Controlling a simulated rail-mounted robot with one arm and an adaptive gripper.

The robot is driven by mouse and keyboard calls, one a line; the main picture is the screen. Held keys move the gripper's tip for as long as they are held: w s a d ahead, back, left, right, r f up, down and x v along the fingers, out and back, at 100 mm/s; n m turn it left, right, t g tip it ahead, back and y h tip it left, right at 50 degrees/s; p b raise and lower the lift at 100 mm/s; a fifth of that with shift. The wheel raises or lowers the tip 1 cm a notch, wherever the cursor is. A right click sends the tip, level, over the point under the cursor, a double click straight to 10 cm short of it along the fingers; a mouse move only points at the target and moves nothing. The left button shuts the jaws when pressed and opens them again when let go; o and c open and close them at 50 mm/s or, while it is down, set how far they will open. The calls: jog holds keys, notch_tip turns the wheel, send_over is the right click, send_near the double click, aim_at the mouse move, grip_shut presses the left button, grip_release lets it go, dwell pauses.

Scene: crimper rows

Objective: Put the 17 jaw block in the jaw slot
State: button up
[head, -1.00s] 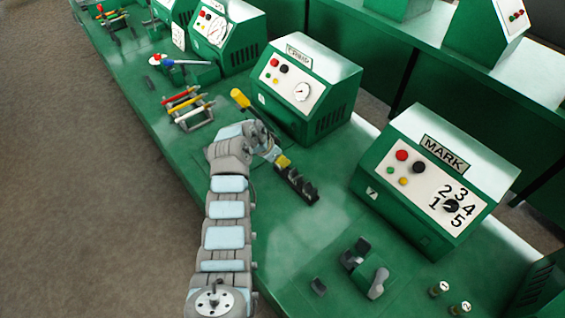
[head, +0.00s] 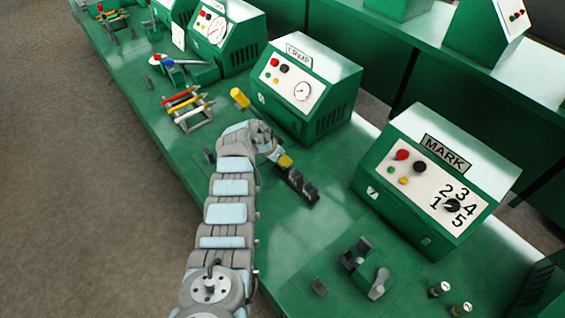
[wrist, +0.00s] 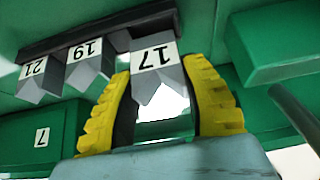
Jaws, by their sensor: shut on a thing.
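The 17 jaw block (wrist: 150,90), grey with a white label and a pointed end, is between the two yellow-padded fingers of my gripper (wrist: 160,72) in the wrist view. The fingers are shut on it. It is at the end of a dark rack (wrist: 98,30), beside the 19 block (wrist: 88,68) and the 21 block (wrist: 40,80). I cannot tell whether it is clear of the rack. I cannot make out the jaw slot for certain.
The CRIMP machine (head: 305,85) stands behind the rack and the MARK machine (head: 435,180) to its right. A dark fixture (head: 358,255) and a small block (head: 319,287) are in front of MARK. A yellow-handled tool (head: 240,97) is beyond my arm.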

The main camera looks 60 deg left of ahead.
jog(key=shift+f+b, duration=0.5)
jog(key=shift+f, duration=1)
jog(key=shift+w+f, duration=0.1)
jog(key=shift+f, duration=0.1)
jog(key=o, duration=1.2)
jog(key=shift+c, duration=0.2)
jog(key=shift+r, duration=0.1)
